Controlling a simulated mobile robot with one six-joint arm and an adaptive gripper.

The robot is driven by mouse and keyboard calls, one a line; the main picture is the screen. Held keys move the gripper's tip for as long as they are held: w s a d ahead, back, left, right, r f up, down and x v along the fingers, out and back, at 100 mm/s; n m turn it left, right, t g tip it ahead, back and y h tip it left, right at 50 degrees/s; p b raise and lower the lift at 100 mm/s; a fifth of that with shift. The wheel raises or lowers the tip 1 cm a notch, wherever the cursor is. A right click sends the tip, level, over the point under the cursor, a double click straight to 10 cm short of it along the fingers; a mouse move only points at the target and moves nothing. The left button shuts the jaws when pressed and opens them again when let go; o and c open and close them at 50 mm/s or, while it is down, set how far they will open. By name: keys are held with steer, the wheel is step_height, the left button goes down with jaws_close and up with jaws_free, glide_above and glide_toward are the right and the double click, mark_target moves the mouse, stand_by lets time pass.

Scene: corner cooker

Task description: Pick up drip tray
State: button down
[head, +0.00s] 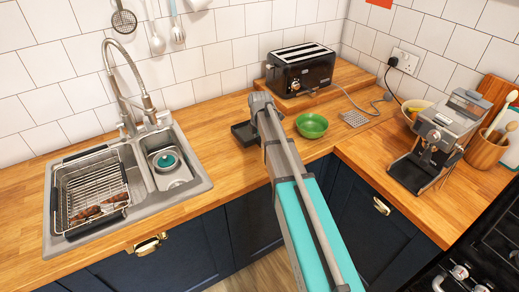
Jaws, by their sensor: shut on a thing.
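A small black drip tray (242,135) shows at the left of the end of my arm, over the wooden counter between the sink and the green bowl. My gripper (259,122) is shut on it at its right side. The arm hides the fingertips and the right part of the tray. I cannot tell whether the tray touches the counter or is held just above it. The coffee machine (440,135) stands on the right counter, with a dark base at its front.
A green bowl (312,125) stands close to the right of my arm. A toaster (301,70) sits on a board behind, and a metal grate (355,118) lies to the right. The sink (180,185) with a dish rack (92,190) is at left.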

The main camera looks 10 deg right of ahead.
mark_target(260, 152)
steer(key=shift+w+f+b, duration=0.25)
steer(key=shift+f+b, duration=0.15)
steer(key=shift+b, duration=0.05)
steer(key=shift+w+d+f+b, duration=0.15)
steer(key=shift+f+b, duration=0.55)
steer(key=shift+f, duration=0.05)
steer(key=shift+f+b, duration=0.85)
steer(key=shift+b, duration=0.05)
steer(key=shift+f, duration=0.1)
steer(key=shift+c, duration=1)
jaws_free()
steer(key=shift+r, duration=0.25)
step_height(260, 152, up, 12)
steer(key=p, duration=1.2)
steer(key=shift+f, duration=0.1)
